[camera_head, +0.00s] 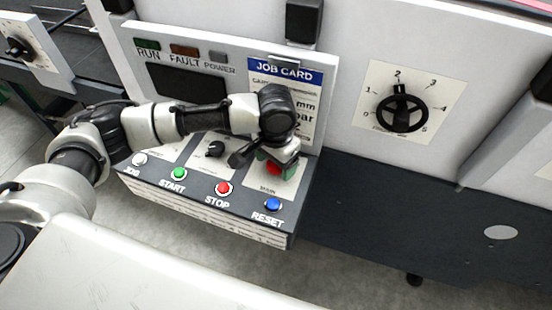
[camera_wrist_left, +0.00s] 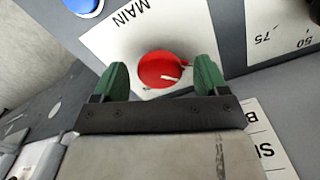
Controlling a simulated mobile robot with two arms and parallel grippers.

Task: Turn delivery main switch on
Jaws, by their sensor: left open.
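The main switch is a red round knob (camera_wrist_left: 163,67) on a white plate marked MAIN (camera_wrist_left: 128,20), with a small white mark on its face. In the head view the knob (camera_head: 272,168) is partly hidden by my left gripper (camera_head: 279,166) at the right of the control panel. In the left wrist view my left gripper (camera_wrist_left: 162,72) is open, its two green fingers on either side of the red knob. A gap shows beside the right finger; whether the left one touches is hard to tell. My right gripper is not in view.
Close below the switch are the blue RESET button (camera_head: 273,204), red STOP button (camera_head: 223,188) and green START button (camera_head: 179,173). A black dial (camera_head: 215,149) sits left of the switch. The job card (camera_head: 285,72) stands behind. A larger black rotary dial (camera_head: 403,109) is at right.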

